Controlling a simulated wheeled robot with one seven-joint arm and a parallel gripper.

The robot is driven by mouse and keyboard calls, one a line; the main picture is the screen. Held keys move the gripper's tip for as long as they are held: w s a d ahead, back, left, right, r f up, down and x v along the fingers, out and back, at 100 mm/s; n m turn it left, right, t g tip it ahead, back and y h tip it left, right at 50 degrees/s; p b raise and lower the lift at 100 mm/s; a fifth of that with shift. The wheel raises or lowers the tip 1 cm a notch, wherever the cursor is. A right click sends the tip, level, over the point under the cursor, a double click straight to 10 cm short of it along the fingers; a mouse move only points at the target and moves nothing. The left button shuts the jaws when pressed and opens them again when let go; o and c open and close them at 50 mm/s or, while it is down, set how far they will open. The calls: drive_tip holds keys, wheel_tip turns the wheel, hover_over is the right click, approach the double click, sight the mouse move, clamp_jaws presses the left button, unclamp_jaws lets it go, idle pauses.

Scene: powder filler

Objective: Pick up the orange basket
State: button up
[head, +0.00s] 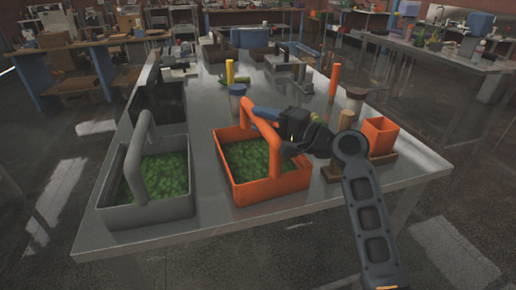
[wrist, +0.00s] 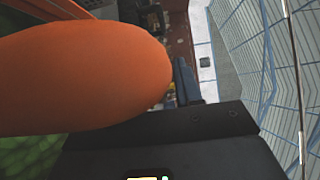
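The orange basket (head: 270,189) stands on the metal table near its front edge, filled with green leafy or granular stuff. Its arched handle (head: 263,130) runs over the top. My gripper (head: 290,138) is at the right side of this handle, over the basket's right rim. In the wrist view the orange handle (wrist: 85,75) fills the left, very close, with a dark part of my gripper (wrist: 170,140) just below it. Only one side of the gripper shows clearly, so I cannot tell whether it is closed on the handle. The basket appears to rest on the table.
A grey basket (head: 150,208) with similar green contents stands to the left. An orange square container (head: 380,136) stands on the right, near wooden-looking posts. A blue-topped jar (head: 237,98) and a yellow cylinder (head: 230,72) are behind. The table (head: 213,217) is clear between the baskets.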

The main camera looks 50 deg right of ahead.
clamp_jaws()
idle(0.9)
